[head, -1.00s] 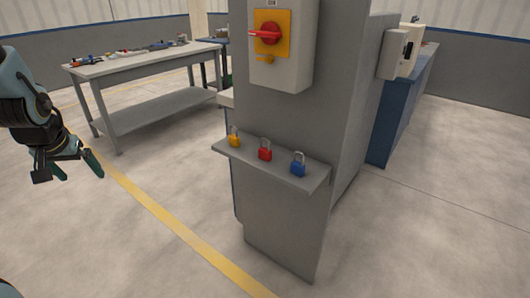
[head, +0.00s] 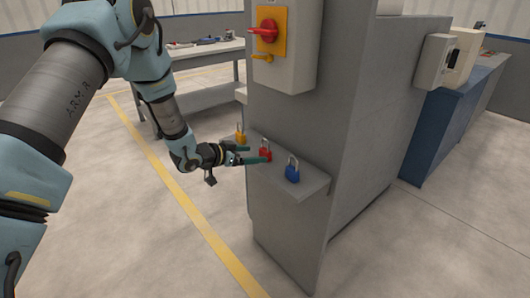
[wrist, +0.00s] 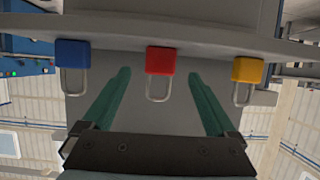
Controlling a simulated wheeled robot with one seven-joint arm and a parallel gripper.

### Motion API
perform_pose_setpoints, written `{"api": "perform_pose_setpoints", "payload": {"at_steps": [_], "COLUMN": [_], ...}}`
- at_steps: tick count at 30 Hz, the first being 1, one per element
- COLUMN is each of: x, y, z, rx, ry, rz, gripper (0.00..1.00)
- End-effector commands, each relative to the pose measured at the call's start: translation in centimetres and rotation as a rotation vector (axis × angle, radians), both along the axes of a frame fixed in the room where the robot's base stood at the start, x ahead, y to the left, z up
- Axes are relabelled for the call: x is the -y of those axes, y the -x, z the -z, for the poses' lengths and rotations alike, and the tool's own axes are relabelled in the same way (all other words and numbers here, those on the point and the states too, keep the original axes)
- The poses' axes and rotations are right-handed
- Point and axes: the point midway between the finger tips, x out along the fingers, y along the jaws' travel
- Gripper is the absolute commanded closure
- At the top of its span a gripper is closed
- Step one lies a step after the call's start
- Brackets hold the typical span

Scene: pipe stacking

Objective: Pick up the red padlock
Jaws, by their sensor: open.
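The red padlock (head: 265,154) stands upright on a narrow grey shelf (head: 314,185), between the yellow padlock (head: 240,138) on its left and the blue padlock (head: 292,175) on its right. My gripper (head: 258,155) is open at the shelf, with its green fingers pointing toward the red padlock. In the wrist view, which is upside down, the red padlock (wrist: 160,62) lies between the lines of the two open fingers (wrist: 160,82), with its shackle partly between them. The blue padlock (wrist: 72,54) and yellow padlock (wrist: 247,70) lie outside the fingers. I see no contact with the red body.
A grey cabinet (head: 360,120) rises behind the shelf and carries a box with a red rotary switch (head: 265,32). A grey workbench (head: 205,52) with tools stands behind my arm. A blue bench (head: 455,120) stands at right. The floor in front is clear.

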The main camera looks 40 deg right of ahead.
Motion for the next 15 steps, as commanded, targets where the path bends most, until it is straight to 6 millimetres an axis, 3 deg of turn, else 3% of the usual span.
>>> {"api": "perform_pose_setpoints", "payload": {"at_steps": [8,15], "x": [2.1,5.4], "y": [0.1,0.2], "z": [0.6,1.8], "rx": [-0.001,0.0], "ry": [-0.002,-0.002], "rz": [-0.002,-0.002], "gripper": [0.07,0.07]}}
